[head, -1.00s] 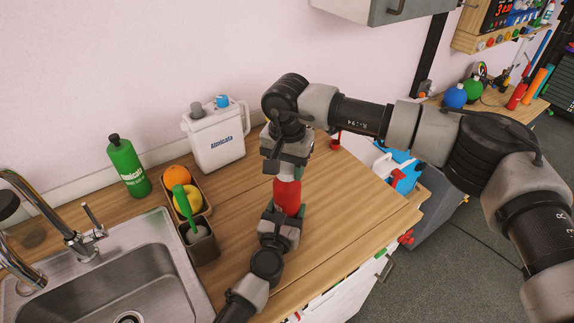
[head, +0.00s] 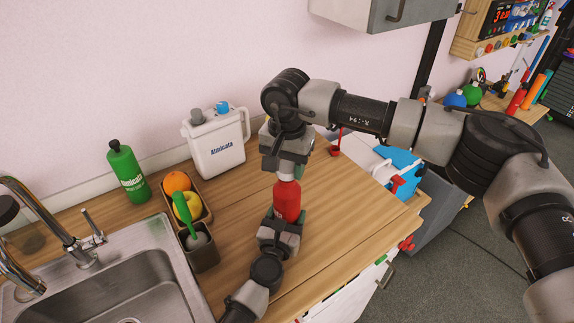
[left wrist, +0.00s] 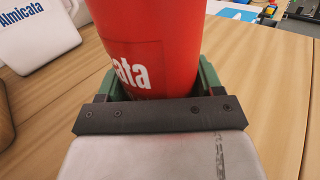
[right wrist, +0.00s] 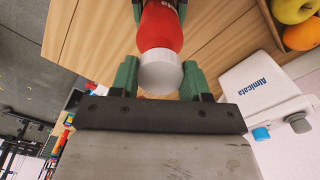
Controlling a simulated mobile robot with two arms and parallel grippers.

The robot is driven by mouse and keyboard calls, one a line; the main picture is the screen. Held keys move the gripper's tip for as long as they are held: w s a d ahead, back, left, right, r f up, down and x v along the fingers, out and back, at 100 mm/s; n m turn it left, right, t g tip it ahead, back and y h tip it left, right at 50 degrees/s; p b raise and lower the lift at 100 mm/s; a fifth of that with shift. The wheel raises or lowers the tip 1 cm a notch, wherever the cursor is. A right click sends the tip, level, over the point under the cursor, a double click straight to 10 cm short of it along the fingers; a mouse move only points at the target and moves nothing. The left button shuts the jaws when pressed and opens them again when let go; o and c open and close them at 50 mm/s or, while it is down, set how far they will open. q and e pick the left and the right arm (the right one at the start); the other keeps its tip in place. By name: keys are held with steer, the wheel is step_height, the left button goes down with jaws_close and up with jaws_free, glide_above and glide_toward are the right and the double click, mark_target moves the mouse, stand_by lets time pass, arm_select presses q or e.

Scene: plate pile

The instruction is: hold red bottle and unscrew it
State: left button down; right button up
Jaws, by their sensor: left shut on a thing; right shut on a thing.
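The red bottle (head: 287,203) stands upright over the wooden counter; whether its base touches the counter is hidden. My left gripper (head: 281,222) is shut around its lower body. The left wrist view shows the red body (left wrist: 150,50) between the green fingers. My right gripper (head: 288,168) comes from above, shut on the bottle's white cap (head: 286,178). In the right wrist view, the cap (right wrist: 160,72) sits between the green fingertips, against the red body (right wrist: 160,28). I cannot tell how far the cap is turned.
A white pitcher (head: 216,148), a green bottle (head: 127,171) and a box with fruit (head: 206,213) stand left of the bottle. The sink (head: 95,283) is at the lower left. The counter (head: 335,215) right of the bottle is clear up to its edge.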

mark_target(287, 166)
steer(key=shift+r, duration=2.05)
arm_select(q)
steer(key=shift+c, duration=0.4)
jaws_free()
